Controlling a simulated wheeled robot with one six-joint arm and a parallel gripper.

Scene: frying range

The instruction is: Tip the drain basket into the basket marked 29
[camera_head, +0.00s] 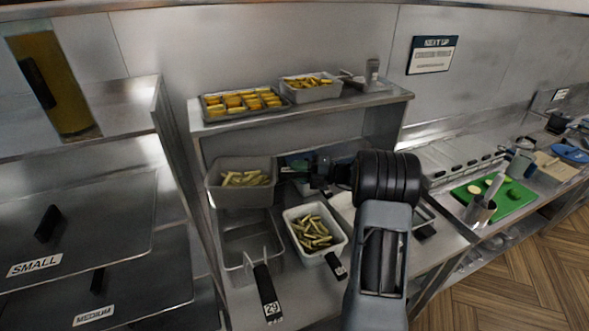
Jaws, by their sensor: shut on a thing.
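The drain basket (214,194) is a grey rectangular basket with several pale fries in it. It looks about level, over the back of the basket marked 29 (232,261). My gripper (312,172) is to its right, shut on the drain basket at its handle side; the fingertips and grip are small and partly hidden by my arm. The basket marked 29 is a metal basket that looks empty, with a black handle and a 29 label pointing to the front. Its back part is hidden behind the drain basket.
A white basket (340,243) of fries stands close right of basket 29, its black handle forward. A shelf (214,126) above carries a tray of orange pieces and a tub of fries. Lidded units stand left. A green board (521,203) lies right.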

